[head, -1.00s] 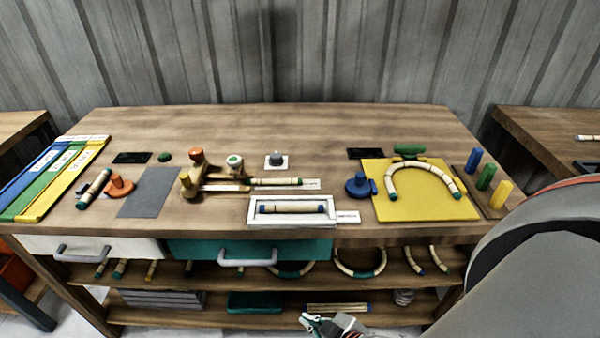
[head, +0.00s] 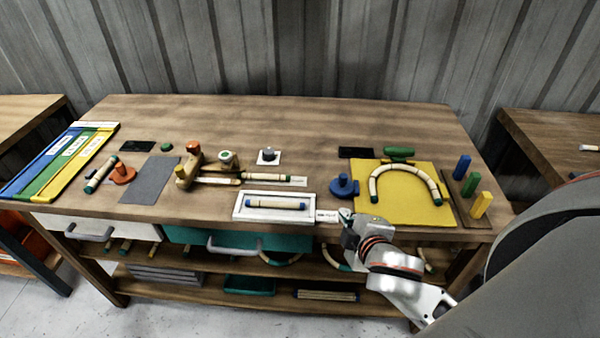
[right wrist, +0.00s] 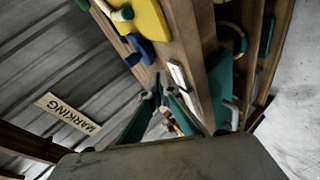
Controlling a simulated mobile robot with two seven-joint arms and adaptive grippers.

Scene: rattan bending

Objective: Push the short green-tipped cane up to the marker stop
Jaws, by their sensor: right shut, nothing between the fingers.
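A short cane with green tips (head: 101,174) lies slanted at the left of the bench in the head view. An orange knobbed piece (head: 123,173) stands just right of it; I cannot tell if this is the marker stop. My right gripper (head: 346,213) is shut and empty at the bench's front edge, right of the white tray, far from that cane. The right wrist view shows its fingertips (right wrist: 158,90) together, with the bench front beyond. My left gripper is out of view.
A white tray (head: 237,213) holds a blue-tipped cane (head: 276,204). A wooden jig (head: 186,177) holds another cane. A yellow board (head: 440,208) carries a bent cane, with a blue knobbed piece (head: 342,186) beside it. Colored pegs (head: 461,168) stand at right. The back of the bench is clear.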

